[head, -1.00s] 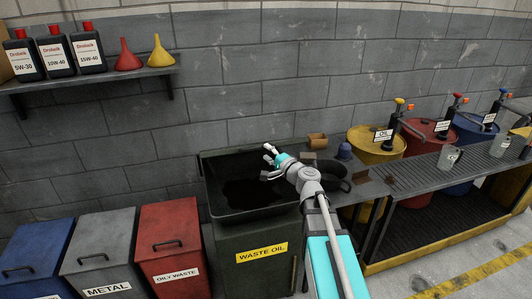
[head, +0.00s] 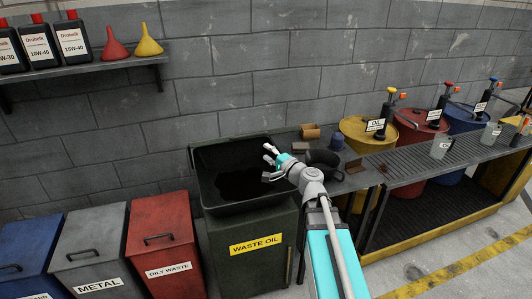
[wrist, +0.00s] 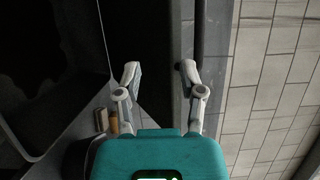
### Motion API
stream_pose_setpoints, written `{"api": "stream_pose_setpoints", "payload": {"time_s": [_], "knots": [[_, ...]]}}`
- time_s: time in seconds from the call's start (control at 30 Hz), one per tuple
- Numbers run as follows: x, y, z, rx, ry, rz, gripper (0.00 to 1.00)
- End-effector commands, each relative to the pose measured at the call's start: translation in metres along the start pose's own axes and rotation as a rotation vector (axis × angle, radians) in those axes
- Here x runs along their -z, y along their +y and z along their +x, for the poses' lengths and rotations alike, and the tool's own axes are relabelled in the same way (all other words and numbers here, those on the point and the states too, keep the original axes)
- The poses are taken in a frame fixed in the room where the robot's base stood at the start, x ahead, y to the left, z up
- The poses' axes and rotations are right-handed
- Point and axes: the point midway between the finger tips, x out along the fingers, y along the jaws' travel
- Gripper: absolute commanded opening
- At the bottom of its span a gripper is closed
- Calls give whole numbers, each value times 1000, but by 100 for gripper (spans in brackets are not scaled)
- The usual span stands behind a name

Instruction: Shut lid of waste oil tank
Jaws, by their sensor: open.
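The waste oil tank (head: 250,262) is a dark green box with a yellow "WASTE OIL" label, standing against the wall in the head view. Its black top is open, with a dark pool visible inside. The black lid (head: 225,152) appears raised at the back, against the wall. My gripper (head: 267,162) is open and empty, at the right side of the opening in front of the lid's right part. In the wrist view, my gripper's spread fingers (wrist: 159,70) lie over a grey and dark strip beside the wall; I cannot tell whether they touch it.
Blue, grey and red bins (head: 163,240) stand left of the tank. A shelf (head: 90,72) with bottles and funnels hangs above. At right, a bench (head: 420,165) holds a dark pan (head: 322,163) and small items, with drums behind. Floor is clear at lower right.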

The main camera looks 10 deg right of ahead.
Motion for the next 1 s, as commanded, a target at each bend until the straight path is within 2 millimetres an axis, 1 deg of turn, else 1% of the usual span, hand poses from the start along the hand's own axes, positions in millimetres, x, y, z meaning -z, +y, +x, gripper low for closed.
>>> {"api": "stream_pose_setpoints", "payload": {"time_s": [0.03, 0.7, 1.0], "knots": [[0, 3, -3, 0, 0, 0, 51], [3, 24, -28, 0, 0, 0, 51], [4, 27, -34, 0, 0, 0, 51]]}}
